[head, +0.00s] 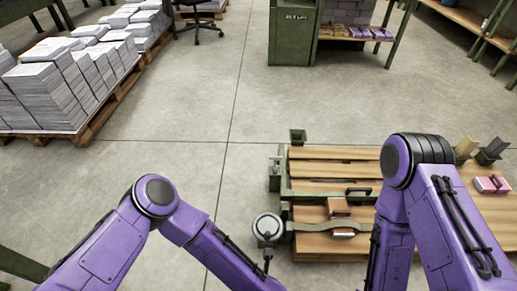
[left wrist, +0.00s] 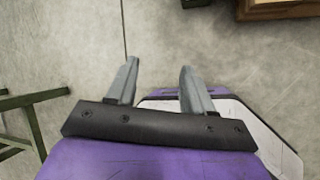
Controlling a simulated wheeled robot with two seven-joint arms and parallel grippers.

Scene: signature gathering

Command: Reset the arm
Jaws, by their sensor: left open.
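My left arm is bent at its elbow at the lower left of the head view, and its forearm runs down out of the bottom edge. My left gripper (left wrist: 158,82) shows in the left wrist view with its two grey fingers apart. Nothing is between them, and bare concrete floor lies beyond. My right arm is bent at the right of the head view, in front of the wooden workbench. Its gripper is not in the picture. The left gripper is out of the head view too.
The wooden workbench (head: 328,168) has a green metal frame, a brown block (head: 338,207) and pink items (head: 491,184). Paper stacks (head: 52,85) fill pallets at the left. A green cabinet (head: 292,35) stands at the back. The floor between is clear.

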